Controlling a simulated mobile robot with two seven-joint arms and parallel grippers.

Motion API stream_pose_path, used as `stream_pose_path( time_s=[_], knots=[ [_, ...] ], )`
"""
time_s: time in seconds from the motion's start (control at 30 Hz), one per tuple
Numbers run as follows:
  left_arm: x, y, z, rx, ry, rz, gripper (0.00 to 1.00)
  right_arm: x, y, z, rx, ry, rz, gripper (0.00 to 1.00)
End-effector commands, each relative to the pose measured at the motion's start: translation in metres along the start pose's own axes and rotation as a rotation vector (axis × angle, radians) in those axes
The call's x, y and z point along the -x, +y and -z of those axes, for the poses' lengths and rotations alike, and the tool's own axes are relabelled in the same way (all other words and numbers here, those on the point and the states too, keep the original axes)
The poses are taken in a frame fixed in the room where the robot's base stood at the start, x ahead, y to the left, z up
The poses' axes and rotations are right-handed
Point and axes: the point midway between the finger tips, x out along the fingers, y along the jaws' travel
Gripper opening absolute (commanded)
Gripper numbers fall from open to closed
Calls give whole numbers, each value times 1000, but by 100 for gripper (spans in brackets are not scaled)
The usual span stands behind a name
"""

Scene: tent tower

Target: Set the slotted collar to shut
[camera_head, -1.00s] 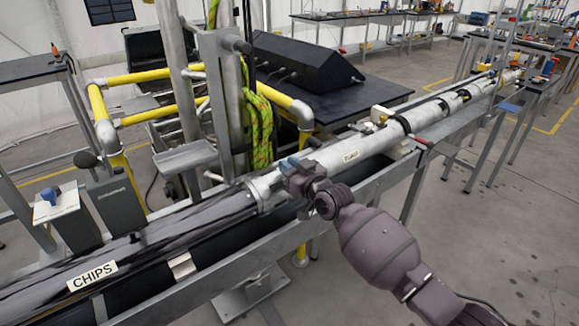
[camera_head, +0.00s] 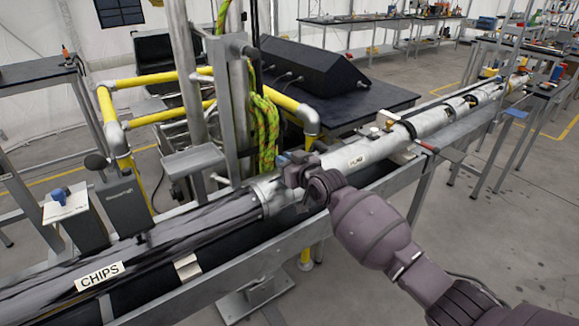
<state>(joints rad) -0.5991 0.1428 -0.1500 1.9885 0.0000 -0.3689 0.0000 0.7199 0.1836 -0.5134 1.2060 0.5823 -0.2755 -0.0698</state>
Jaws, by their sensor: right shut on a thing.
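The slotted collar (camera_head: 270,192) is a grey metal ring around the long pipe, where the dark, streaked left section meets the pale right section. My right gripper (camera_head: 287,163) reaches in from the lower right and is at the collar's upper right side. It is shut on a part of the collar; the gripper hides the part between its fingers. Whether the collar's slot is open or covered cannot be told from here. My left gripper is not in view.
The pipe lies in a grey metal trough (camera_head: 240,262) with a "CHIPS" label (camera_head: 100,277) at left. Uprights and a green rope (camera_head: 263,130) stand close behind the collar. Yellow railing (camera_head: 150,116) and a black console (camera_head: 310,65) are farther back.

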Motion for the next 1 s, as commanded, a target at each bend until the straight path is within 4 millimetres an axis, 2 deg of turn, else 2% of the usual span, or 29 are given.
stream_pose_path(
  time_s=[0.03,0.57,0.6,0.77,1.0],
  knots=[
    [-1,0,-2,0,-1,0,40,-2,0,5,1,10,0,0],
    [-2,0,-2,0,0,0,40,-5,0,8,1,15,1,0],
    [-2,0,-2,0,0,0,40,-5,0,8,1,15,1,19],
    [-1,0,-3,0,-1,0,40,-5,0,6,1,11,0,43],
    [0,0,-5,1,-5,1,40,-4,0,4,1,6,0,43]
  ],
)
